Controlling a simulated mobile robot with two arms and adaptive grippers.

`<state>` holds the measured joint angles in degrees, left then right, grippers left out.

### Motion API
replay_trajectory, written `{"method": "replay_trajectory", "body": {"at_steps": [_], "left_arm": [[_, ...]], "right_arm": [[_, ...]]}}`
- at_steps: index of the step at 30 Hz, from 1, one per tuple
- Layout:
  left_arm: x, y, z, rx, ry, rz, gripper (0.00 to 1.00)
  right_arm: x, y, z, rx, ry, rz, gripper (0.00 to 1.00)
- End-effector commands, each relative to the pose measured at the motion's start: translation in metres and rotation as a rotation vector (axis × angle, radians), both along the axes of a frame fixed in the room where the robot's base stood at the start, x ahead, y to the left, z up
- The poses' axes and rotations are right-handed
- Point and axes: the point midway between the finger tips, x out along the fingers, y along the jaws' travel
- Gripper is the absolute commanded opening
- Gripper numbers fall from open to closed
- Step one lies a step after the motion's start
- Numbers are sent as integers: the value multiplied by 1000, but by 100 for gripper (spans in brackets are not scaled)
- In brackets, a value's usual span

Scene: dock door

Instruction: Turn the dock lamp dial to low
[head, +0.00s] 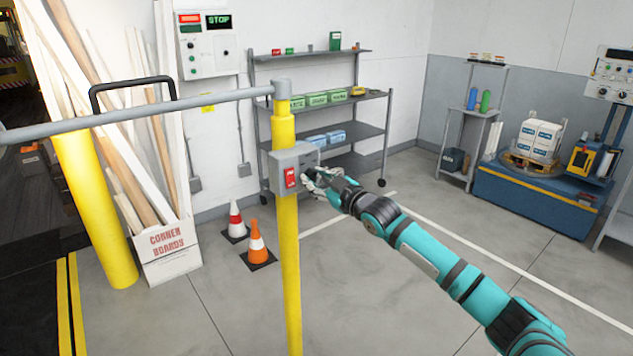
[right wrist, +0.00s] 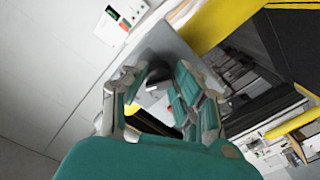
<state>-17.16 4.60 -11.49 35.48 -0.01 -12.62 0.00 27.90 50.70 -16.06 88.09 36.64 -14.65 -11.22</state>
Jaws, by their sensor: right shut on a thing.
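A grey control box (head: 282,160) is mounted on a yellow post and has a red switch (head: 291,178) on its front. My right gripper (head: 312,178) reaches the box's face just right of the red switch and is shut on the dial. The fingers hide most of the dial in the head view, so its setting cannot be read. In the right wrist view, a dark rounded part, the dial (right wrist: 158,74), shows between the fingertips of the right gripper (right wrist: 163,85), in front of the grey box. My left gripper is not in view.
A grey rail (head: 150,112) runs left from the post top. A corner boards box (head: 170,250) and two traffic cones (head: 257,242) stand near the post. A shelf rack (head: 340,130) is behind. Floor to the right is mostly clear.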

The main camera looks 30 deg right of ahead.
Motion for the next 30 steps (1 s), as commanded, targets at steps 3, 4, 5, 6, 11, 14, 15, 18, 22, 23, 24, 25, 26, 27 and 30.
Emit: {"method": "replay_trajectory", "body": {"at_steps": [3,4,5,6,11,14,15,18,22,23,24,25,26,27,30], "left_arm": [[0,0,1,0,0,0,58],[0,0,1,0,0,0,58],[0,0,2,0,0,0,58],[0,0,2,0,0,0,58],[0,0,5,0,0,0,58],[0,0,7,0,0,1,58],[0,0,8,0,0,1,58],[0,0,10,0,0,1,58],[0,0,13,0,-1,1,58],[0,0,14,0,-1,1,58],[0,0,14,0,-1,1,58],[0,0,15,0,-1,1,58],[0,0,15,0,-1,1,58],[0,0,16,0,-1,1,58],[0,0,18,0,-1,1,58]], "right_arm": [[0,0,1,-115,-10,1,0],[0,-1,2,-143,-13,0,0],[0,0,2,-172,-14,1,0],[0,0,2,-209,-17,1,0],[0,0,2,-360,-29,1,0],[0,0,2,-455,-36,2,0],[0,0,2,-492,-40,1,0],[0,0,2,-588,-47,1,0],[0,0,2,-710,-56,2,0],[0,0,2,-739,-58,2,0],[0,0,2,-777,-61,2,0],[0,0,2,-804,-64,2,0],[0,0,2,-832,-66,2,0],[0,0,2,-871,-69,2,0],[0,-1,2,-965,-75,1,0]]}}
